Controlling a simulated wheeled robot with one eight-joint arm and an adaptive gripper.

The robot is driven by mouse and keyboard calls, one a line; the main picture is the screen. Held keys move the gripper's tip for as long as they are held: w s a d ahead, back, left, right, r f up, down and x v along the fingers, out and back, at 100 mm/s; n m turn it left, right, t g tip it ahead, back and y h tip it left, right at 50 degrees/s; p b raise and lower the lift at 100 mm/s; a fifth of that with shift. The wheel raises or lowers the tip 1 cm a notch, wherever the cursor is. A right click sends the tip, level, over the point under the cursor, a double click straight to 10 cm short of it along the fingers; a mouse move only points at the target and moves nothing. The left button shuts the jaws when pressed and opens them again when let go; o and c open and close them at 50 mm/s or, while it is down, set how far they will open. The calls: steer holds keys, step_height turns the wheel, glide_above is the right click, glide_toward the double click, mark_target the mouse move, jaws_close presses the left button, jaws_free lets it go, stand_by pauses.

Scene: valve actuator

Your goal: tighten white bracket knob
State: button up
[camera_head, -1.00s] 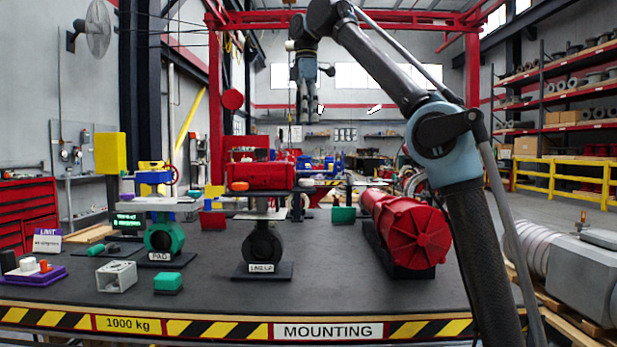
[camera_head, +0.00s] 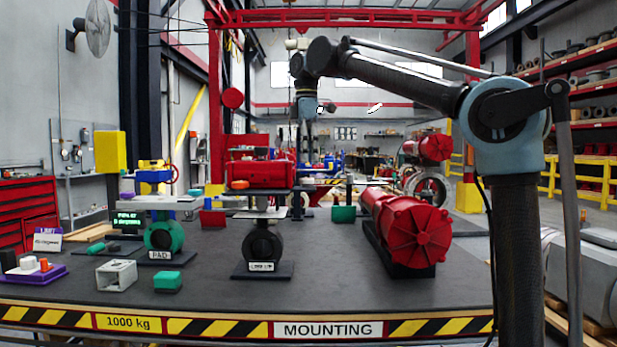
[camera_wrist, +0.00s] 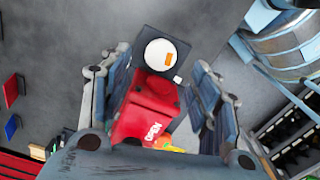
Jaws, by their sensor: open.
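My gripper (camera_head: 307,112) hangs high above the far part of the bench in the head view, small and apart from everything. In the wrist view it (camera_wrist: 161,64) is open, with nothing between its fingers. Beyond them is a dark plate with a white disc (camera_wrist: 155,53) bearing an orange mark, beside a red body (camera_wrist: 148,107) lettered OPEN. I cannot tell whether this disc is the bracket knob. In the head view, a white bracket (camera_head: 263,214) sits on the dark LUG valve (camera_head: 262,243), under a black plate with an orange knob (camera_head: 240,185).
A PAD valve (camera_head: 164,237) with a pale bracket stands left. A purple tray (camera_head: 40,275) holds white and orange knobs. A grey block (camera_head: 117,276) and a green block (camera_head: 168,282) lie in front. A red cylinder (camera_head: 410,230) lies right. The bench front centre is clear.

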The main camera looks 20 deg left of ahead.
mark_target(307, 183)
steer(key=shift+f, duration=3)
